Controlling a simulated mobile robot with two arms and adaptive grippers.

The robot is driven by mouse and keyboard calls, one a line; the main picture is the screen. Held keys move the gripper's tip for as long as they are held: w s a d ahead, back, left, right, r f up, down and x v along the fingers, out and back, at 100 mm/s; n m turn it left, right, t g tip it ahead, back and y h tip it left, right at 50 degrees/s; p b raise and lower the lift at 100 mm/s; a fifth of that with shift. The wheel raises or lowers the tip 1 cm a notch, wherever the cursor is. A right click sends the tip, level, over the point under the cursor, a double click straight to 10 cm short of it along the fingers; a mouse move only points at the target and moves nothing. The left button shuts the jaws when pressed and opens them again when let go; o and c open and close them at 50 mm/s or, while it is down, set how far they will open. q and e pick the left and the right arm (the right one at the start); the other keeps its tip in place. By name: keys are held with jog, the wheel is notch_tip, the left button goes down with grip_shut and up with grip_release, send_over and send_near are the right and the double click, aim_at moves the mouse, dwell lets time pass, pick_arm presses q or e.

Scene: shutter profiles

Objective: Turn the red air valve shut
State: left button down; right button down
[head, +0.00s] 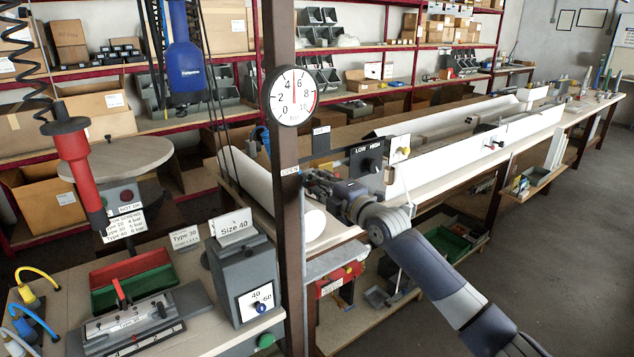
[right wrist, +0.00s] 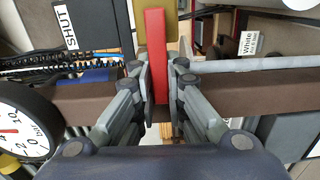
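The red air valve's handle (right wrist: 156,50) is a flat red bar in the right wrist view, running up and down the picture, crosswise to a grey pipe (right wrist: 240,63). A brass-coloured part (right wrist: 142,28) shows behind it. My right gripper (right wrist: 160,82) has its two fingers close along both sides of the handle and appears shut on it. In the head view my right gripper (head: 322,186) is beside the brown post; the valve cannot be made out there. A "SHUT" label (right wrist: 70,28) is left of the handle. My left gripper is not in view.
The post (head: 291,220) carries a round pressure gauge (head: 293,96), also in the wrist view (right wrist: 20,130). A LOW/HIGH switch box (head: 368,158) is close to my right gripper. A red hanging tool (head: 78,165) and Size 40 box (head: 243,275) are left. The right floor is free.

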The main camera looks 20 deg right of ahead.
dwell(0.4)
jog(key=m, duration=0.1)
jog(key=r+m, duration=0.1)
jog(key=m, duration=0.1)
jog(key=r+m, duration=0.1)
jog(key=shift+w+d+m, duration=0.1)
jog(key=shift+d+m, duration=0.15)
jog(key=shift+m, duration=0.05)
jog(key=m, duration=0.1)
jog(key=r+m, duration=0.1)
jog(key=m, duration=0.1)
jog(key=d+m, duration=0.1)
jog(key=shift+w+d+r+m, duration=0.1)
jog(key=shift+w+r+m, duration=0.1)
jog(key=shift+r+m, duration=0.15)
jog(key=m, duration=0.1)
jog(key=d+m, duration=0.1)
jog(key=m, duration=0.1)
jog(key=r+m, duration=0.1)
jog(key=shift+w+d+m, duration=0.25)
jog(key=shift+w+d, duration=0.1)
jog(key=shift+w+d+r+m+b, duration=0.15)
jog(key=shift+d+m+b, duration=0.25)
jog(key=shift+m, duration=0.6)
jog(key=shift+w+d+r+m+b, duration=0.15)
jog(key=shift+d+m+b, duration=0.2)
jog(key=shift+m, duration=0.65)
jog(key=shift+d+f, duration=0.1)
jog(key=c, duration=1.6)
grip_release()
